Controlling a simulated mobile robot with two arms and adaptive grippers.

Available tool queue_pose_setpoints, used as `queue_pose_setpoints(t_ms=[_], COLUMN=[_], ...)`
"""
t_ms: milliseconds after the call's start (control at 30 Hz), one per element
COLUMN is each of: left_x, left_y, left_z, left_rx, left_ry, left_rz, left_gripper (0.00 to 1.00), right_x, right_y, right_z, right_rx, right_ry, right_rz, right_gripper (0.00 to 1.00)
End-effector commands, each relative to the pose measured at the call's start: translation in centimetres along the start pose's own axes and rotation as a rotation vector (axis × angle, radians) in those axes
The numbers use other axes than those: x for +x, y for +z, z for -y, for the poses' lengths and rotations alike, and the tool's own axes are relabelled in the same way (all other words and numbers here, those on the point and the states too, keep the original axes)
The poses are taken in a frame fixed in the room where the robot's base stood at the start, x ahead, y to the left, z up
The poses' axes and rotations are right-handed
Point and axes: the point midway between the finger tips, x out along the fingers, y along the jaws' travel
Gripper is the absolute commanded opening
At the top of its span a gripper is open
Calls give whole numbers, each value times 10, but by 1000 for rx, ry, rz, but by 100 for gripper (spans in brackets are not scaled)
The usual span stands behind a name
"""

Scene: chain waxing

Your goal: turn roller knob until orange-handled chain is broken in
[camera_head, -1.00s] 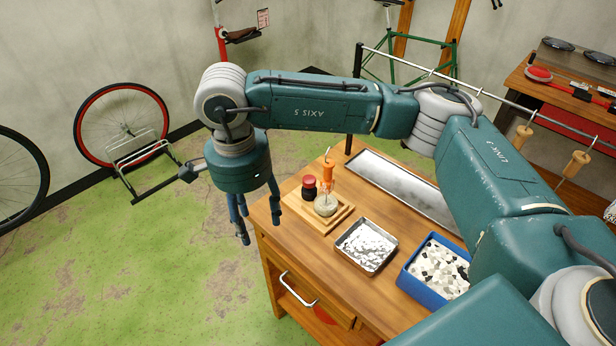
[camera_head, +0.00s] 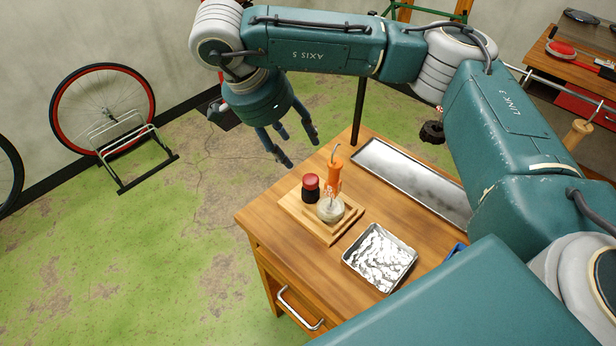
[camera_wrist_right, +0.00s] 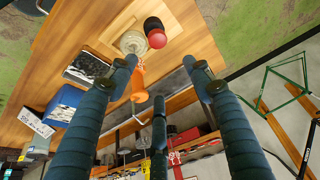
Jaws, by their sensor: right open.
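A knob with a red top and black body (camera_head: 311,188) stands on a small wooden board (camera_head: 326,235) on the bench. Beside it on the board is a round pale glassy piece (camera_head: 330,210), with an orange handle (camera_head: 334,172) upright just behind it. My right gripper (camera_head: 294,150) is open and empty, above and behind the board, apart from the knob. The right wrist view shows the red-topped knob (camera_wrist_right: 155,34), the pale round piece (camera_wrist_right: 133,42) and the orange handle (camera_wrist_right: 138,84) beyond my spread fingers. No chain is clearly visible. My left gripper is out of view.
A foil-lined tray (camera_head: 380,258) and a long metal tray (camera_head: 418,184) lie on the workbench (camera_head: 265,225). A blue bin (camera_head: 456,250) is mostly hidden by my arm. A red-rimmed wheel (camera_head: 102,108) stands by the wall.

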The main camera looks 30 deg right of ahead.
Motion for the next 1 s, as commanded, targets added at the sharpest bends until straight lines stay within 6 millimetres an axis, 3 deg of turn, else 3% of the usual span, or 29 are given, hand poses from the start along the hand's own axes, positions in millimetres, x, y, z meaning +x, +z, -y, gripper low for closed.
queue_pose_setpoints(t_ms=[33, 100, 267, 367, 467, 633, 1000], left_x=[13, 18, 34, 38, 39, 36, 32], left_y=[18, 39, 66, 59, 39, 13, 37], left_z=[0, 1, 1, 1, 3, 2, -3], left_rx=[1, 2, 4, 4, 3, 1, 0], left_ry=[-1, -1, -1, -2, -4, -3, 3], left_rz=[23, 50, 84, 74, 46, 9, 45], left_gripper=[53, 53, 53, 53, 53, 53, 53], right_x=[13, 19, 36, 39, 43, 65, 126], right_y=[5, 8, 15, 16, 16, 17, 16], right_z=[0, 0, 0, 0, 0, -2, -1], right_rx=[0, 0, 0, 1, 0, -2, 0], right_ry=[0, 0, 0, 0, 2, 6, 5], right_rz=[0, 1, 1, 1, 2, 3, 2], right_gripper=[51, 51, 51, 51, 51, 51, 51])
